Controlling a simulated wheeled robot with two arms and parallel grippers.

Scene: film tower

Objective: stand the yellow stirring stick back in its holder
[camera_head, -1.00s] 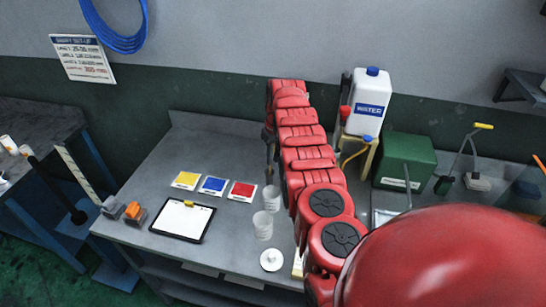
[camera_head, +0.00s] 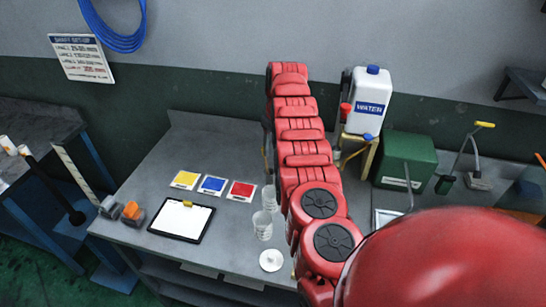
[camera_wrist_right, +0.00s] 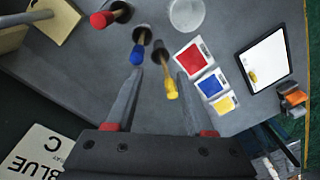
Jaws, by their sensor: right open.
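My right gripper (camera_wrist_right: 159,73) is open, its fingers pointing at the sticks in the right wrist view. The yellow stirring stick (camera_wrist_right: 170,88) shows between the fingertips, nearer the right finger. It seems to stand with its foot at a dark round holder (camera_wrist_right: 160,48); I cannot tell how deep it sits. A blue-tipped stick (camera_wrist_right: 137,54) and a red-tipped stick (camera_wrist_right: 99,20) stand in similar dark holders to its left. My left gripper is not in view.
Yellow, blue and red cards (camera_head: 213,184) and a clipboard (camera_head: 181,220) lie left of my arm. Clear cups (camera_head: 262,226) and a white lid (camera_head: 270,260) are close beside it. A water jug (camera_head: 368,100) and green box (camera_head: 407,160) stand right. The bench's back left is clear.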

